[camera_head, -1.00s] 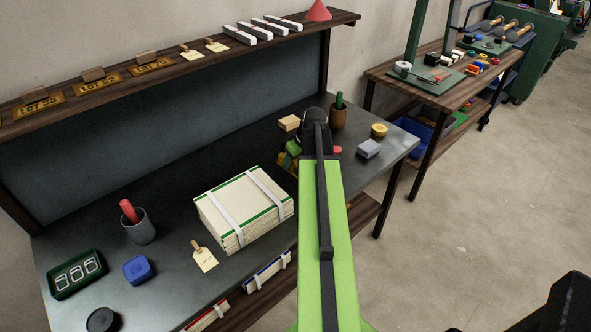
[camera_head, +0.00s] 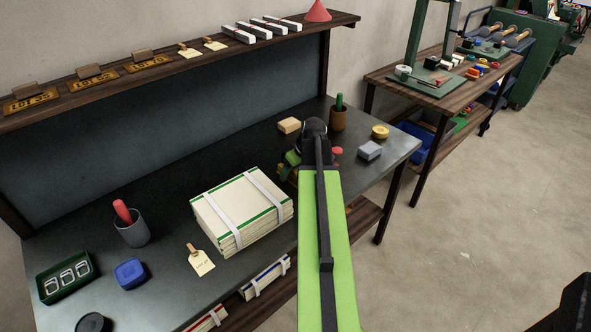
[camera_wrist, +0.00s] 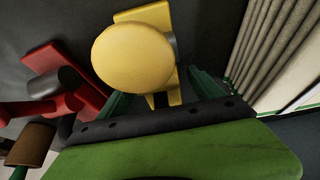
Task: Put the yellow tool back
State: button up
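The yellow tool (camera_wrist: 135,55) shows large in the wrist view, with a round knob over a blocky yellow body. It lies in front of my gripper (camera_wrist: 160,95), whose two green fingers stand apart on either side of its near end. I see gaps beside the yellow part, and contact is not clear. In the head view my gripper (camera_head: 293,158) is low over the bench, right of the paper stack, and my arm hides most of it and the tool.
A red tool (camera_wrist: 75,85) lies close on the left in the wrist view, by a brown cup (camera_wrist: 30,145). The strapped paper stack (camera_head: 240,212) stands close on the other side.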

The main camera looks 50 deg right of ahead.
jog(key=shift+r, duration=0.1)
jog(key=p+v, duration=1.1)
jog(key=v, duration=0.1)
jog(key=shift+w+r, duration=0.1)
jog(key=shift+r, duration=0.1)
jog(key=shift+f, duration=0.1)
